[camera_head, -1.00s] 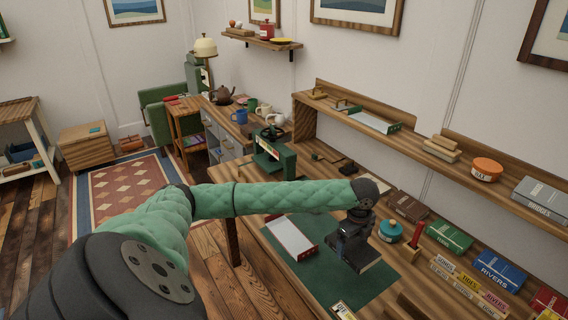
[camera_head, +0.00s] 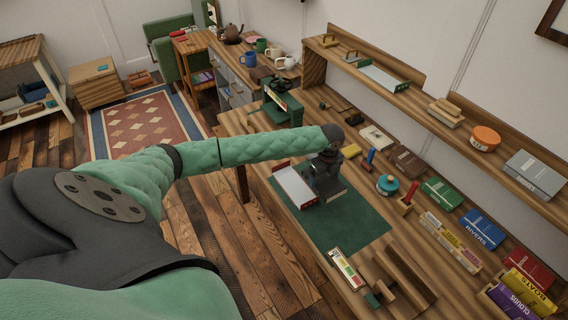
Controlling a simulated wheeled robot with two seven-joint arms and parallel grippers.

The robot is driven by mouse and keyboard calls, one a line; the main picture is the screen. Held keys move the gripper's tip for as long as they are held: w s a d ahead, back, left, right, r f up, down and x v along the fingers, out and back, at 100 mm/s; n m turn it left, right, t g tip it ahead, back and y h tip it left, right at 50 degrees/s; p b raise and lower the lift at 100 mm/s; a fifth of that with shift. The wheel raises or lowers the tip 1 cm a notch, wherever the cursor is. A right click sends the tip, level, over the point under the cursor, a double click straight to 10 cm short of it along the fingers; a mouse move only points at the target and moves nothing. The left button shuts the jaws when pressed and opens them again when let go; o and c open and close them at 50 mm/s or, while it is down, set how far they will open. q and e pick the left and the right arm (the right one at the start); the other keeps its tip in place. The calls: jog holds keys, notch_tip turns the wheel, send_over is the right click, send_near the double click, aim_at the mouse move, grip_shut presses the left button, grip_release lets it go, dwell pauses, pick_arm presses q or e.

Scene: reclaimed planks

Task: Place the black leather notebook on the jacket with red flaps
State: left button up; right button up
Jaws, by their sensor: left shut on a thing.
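The jacket with red flaps (camera_head: 292,185) is a pale, flat, open piece with red edges, lying on the green mat (camera_head: 352,228). My left arm reaches in from the left. Its gripper (camera_head: 325,180) points down at the right side of the jacket and is shut on the black leather notebook (camera_head: 336,191). The gripper hides much of the notebook. The notebook overlaps the jacket's right part in the picture; I cannot tell whether they touch. My right gripper is not in view.
A green press (camera_head: 283,108) stands behind the mat. To the right are a teal round pot (camera_head: 387,185), a brown book (camera_head: 406,161), a green book (camera_head: 442,193) and blue books (camera_head: 482,229). A wooden stand (camera_head: 400,280) is in front. The mat's front part is clear.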

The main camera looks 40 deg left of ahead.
pick_arm(q)
jog(key=shift+a, duration=0.4)
jog(key=a+f+b, duration=0.2)
jog(key=a, duration=0.1)
jog(key=shift+a+f, duration=0.1)
jog(key=shift+f, duration=0.15)
jog(key=shift+a+f+b, duration=0.45)
jog(key=shift+a+b, duration=0.25)
jog(key=shift+a, duration=0.1)
jog(key=b, duration=0.5)
send_over(295, 186)
notch_tip(295, 186, down, 4)
jog(key=shift+a+r, duration=0.1)
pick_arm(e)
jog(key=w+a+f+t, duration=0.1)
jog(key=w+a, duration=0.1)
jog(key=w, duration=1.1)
pick_arm(q)
jog(key=shift+f, duration=0.5)
notch_tip(295, 186, down, 3)
jog(key=b, duration=0.3)
jog(key=shift+r, duration=0.15)
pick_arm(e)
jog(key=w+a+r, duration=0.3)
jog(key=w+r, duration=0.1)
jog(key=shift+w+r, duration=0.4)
pick_arm(q)
jog(key=shift+f, duration=0.2)
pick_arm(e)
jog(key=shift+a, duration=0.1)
